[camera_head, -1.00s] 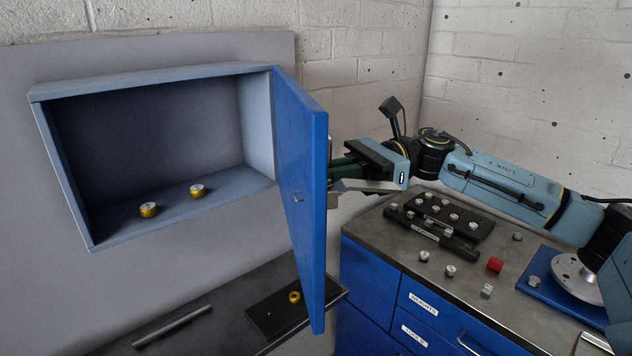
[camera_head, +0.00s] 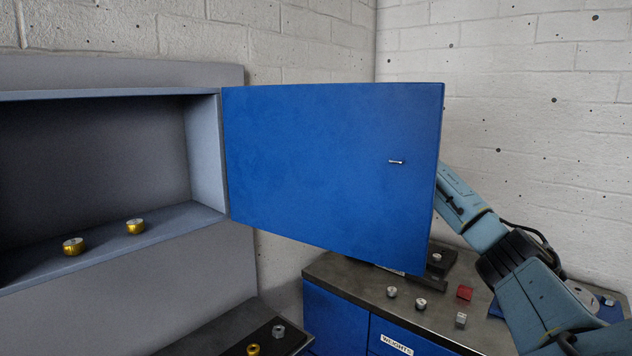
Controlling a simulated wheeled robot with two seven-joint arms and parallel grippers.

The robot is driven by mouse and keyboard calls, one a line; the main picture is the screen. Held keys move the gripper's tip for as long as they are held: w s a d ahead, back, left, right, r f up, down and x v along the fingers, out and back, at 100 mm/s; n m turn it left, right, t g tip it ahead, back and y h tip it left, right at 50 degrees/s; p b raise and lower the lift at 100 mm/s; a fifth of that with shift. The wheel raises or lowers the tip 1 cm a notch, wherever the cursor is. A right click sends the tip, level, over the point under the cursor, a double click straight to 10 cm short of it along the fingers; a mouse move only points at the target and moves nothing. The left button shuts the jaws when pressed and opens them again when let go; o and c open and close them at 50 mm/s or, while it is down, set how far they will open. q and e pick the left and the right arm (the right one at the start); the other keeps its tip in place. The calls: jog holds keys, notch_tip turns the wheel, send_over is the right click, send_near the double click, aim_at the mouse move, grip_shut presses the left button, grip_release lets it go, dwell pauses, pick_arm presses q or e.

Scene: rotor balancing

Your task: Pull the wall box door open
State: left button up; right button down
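The wall box (camera_head: 207,150) is a grey-blue open box on the left, with two gold-and-silver weights (camera_head: 73,246) (camera_head: 135,226) on its floor. Its blue door (camera_head: 310,180) is swung wide open to the right, its broad face toward me. A small metal latch piece (camera_head: 397,162) is on that face near the free edge. My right arm comes in from the right and passes behind the door. The door hides my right gripper and the outer handle, so I cannot see its fingers. My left gripper is not in view.
A dark shelf (camera_head: 215,335) at the bottom holds a gold ring (camera_head: 253,350) and a nut-like piece (camera_head: 279,331).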

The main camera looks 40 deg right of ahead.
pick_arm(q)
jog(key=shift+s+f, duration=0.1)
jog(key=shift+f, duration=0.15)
pick_arm(e)
jog(key=shift+w+d, duration=0.2)
jog(key=shift+d, duration=0.1)
jog(key=c, duration=1.6)
grip_release()
jog(key=shift+w+a, duration=0.1)
